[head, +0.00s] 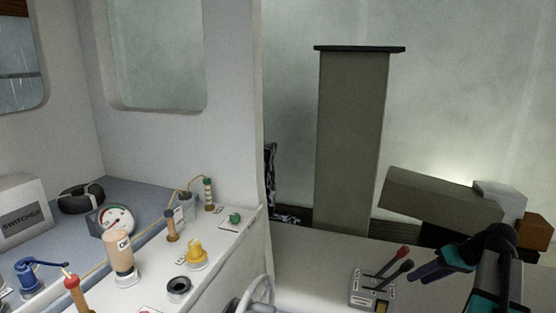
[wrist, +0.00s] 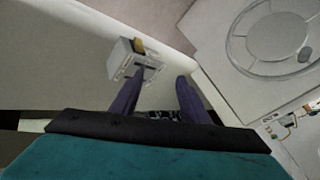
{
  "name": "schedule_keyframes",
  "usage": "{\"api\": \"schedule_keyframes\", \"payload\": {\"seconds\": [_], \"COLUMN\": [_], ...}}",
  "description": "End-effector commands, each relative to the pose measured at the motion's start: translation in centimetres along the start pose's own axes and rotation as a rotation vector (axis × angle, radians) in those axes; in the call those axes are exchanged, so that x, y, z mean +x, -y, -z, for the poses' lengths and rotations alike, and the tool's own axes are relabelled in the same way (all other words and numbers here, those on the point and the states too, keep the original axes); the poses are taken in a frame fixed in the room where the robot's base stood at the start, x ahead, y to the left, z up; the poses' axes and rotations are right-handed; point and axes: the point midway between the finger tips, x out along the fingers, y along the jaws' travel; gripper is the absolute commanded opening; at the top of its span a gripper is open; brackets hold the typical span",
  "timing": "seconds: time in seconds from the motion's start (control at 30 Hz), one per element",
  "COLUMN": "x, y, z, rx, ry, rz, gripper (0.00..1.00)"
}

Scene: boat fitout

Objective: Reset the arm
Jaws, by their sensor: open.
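My gripper (head: 421,276) is at the right of the head view, with its purple fingers pointing left, near the two-lever control box (head: 368,291). In the wrist view my gripper (wrist: 153,84) shows its two fingers spread apart with nothing between them. The control box (wrist: 122,58) lies beyond the left finger there, and that finger overlaps its lower edge in the picture. I cannot tell whether they touch. One lever has a red knob (head: 404,252), the other a dark knob (head: 406,266).
A console with a yellow knob (head: 196,254), a green button (head: 235,219) and a gauge (head: 116,221) is at the left. A steering wheel (head: 257,297) stands at its edge. A tall grey-green column (head: 350,140) stands behind.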

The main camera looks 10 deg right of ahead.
Motion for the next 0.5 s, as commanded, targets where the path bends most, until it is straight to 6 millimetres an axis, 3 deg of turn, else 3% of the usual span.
{"api": "schedule_keyframes", "payload": {"seconds": [0.03, 0.1, 0.5], "x": [2.3, 5.0, 18.7], "y": [0.8, 1.9, 7.3], "z": [-0.3, -0.7, -6.0], "rx": [-0.008, -0.015, -0.050], "ry": [0.026, 0.059, 0.263], "rz": [0.025, 0.053, 0.161], "gripper": [0.42, 0.42, 0.42]}}
